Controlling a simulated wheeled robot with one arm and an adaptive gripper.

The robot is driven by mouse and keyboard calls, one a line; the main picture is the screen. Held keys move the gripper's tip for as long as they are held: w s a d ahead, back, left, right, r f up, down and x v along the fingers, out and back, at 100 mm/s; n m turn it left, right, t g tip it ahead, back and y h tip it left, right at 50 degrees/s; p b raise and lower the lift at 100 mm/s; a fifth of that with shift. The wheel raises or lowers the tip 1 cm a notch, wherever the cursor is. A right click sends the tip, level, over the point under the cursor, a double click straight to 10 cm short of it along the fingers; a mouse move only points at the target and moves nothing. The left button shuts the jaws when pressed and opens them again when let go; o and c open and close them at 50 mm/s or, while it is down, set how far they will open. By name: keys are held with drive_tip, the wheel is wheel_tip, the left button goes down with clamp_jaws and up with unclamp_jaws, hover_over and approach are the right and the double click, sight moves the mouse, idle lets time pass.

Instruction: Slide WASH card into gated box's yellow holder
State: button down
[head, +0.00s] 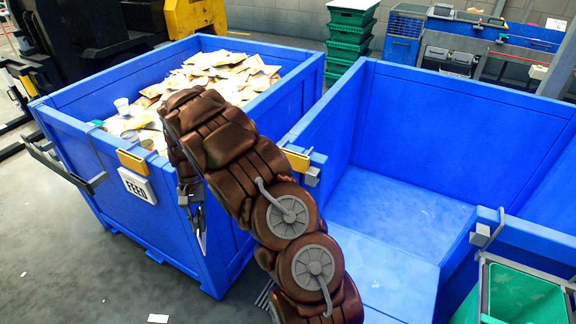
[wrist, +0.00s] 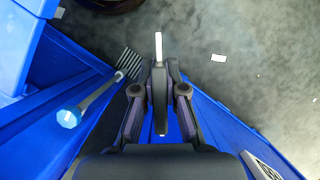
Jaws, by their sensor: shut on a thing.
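My gripper (wrist: 159,78) is shut on a thin white card (wrist: 158,46), seen edge-on in the wrist view, so its lettering cannot be read. In the head view my gripper (head: 194,205) hangs beside the left blue box, partly behind my arm, with the pale card (head: 202,240) below it. The gated blue box (head: 455,115) stands at right. A yellow holder (head: 297,160) shows at its near left corner, partly covered by my arm; no card is visible in it.
The left blue box (head: 75,135) holds many packets and bears a yellow holder (head: 131,160) with a FEED card (head: 137,186). A fork-like tool (wrist: 97,95) is left of my gripper. A green bin (head: 515,295) stands at lower right. Small scraps lie on the floor.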

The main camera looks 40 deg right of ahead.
drive_tip(key=s+d+r+m+t+h+b, duration=0.1)
drive_tip(key=d+r+m+t, duration=0.3)
drive_tip(key=d+r+m, duration=0.65)
drive_tip(key=s+d+r+m+t+b, duration=0.2)
drive_tip(key=d+r+m+t, duration=0.25)
drive_tip(key=r+m, duration=1)
drive_tip(key=s+d+f+p, duration=0.1)
drive_tip(key=d+f+p, duration=0.1)
drive_tip(key=d, duration=0.6)
drive_tip(key=d+f+p, duration=0.2)
drive_tip(key=d+f, duration=0.1)
drive_tip(key=d, duration=0.5)
drive_tip(key=shift+s+d+f+m, duration=0.3)
drive_tip(key=shift+s+d, duration=0.05)
drive_tip(key=shift+f+g+p, duration=0.25)
drive_tip(key=shift+f+p, duration=0.05)
drive_tip(key=shift+f, duration=0.35)
drive_tip(key=c, duration=1.2)
unclamp_jaws()
drive_tip(key=shift+c, duration=0.2)
